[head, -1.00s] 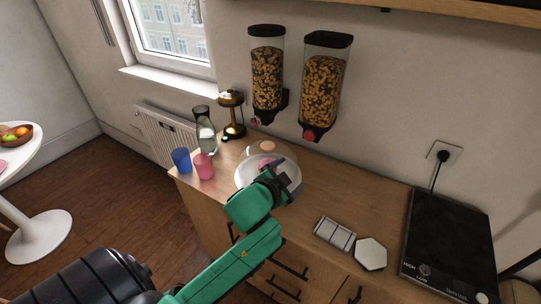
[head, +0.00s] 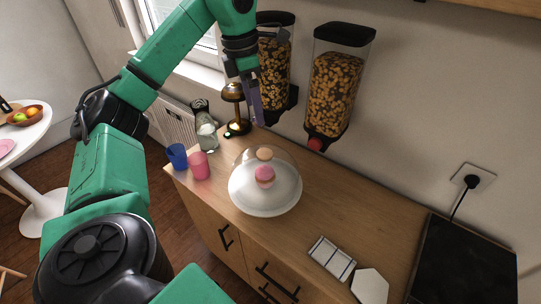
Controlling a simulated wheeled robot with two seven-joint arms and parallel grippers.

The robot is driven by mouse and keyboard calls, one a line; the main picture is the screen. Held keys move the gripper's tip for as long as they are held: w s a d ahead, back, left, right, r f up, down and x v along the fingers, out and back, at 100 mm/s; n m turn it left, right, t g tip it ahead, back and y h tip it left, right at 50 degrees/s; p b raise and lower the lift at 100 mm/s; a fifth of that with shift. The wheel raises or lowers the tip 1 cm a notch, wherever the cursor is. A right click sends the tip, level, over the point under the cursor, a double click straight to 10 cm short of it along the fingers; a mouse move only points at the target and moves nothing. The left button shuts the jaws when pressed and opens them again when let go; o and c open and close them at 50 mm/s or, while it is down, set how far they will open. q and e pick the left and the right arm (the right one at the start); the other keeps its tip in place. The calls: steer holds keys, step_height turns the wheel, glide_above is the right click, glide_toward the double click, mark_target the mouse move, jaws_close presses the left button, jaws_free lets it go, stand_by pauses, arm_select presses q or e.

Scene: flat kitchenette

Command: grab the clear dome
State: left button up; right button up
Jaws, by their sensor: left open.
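The clear dome (head: 284,163) stands on a white plate (head: 262,208) on the wooden counter, with a round wooden knob (head: 264,154) on top. A pink-topped cupcake (head: 265,176) shows inside it. My left gripper (head: 257,108) is open and points down, above and behind the dome and apart from it, close to the brass lamp and the left cereal dispenser. My right gripper is not in view.
A blue cup (head: 177,156), a pink cup (head: 199,166), a glass carafe (head: 206,135) and a brass lamp (head: 236,112) stand left of the dome. Two cereal dispensers (head: 335,85) hang on the wall. A black hob (head: 462,268) is at the right.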

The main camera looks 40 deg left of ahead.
arm_select(q)
steer(key=b, duration=0.4)
glide_toward(264, 153)
steer(key=shift+s+f, duration=0.3)
steer(key=f+p, duration=0.1)
steer(key=f, duration=0.3)
steer(key=w+f+p, duration=0.1)
steer(key=f, duration=0.2)
steer(key=shift+w+d+f+p, duration=0.1)
steer(key=shift+d+p, duration=0.2)
steer(key=shift+d, duration=0.05)
steer(key=shift+w+f, duration=0.1)
steer(key=shift+f, duration=0.05)
jaws_close()
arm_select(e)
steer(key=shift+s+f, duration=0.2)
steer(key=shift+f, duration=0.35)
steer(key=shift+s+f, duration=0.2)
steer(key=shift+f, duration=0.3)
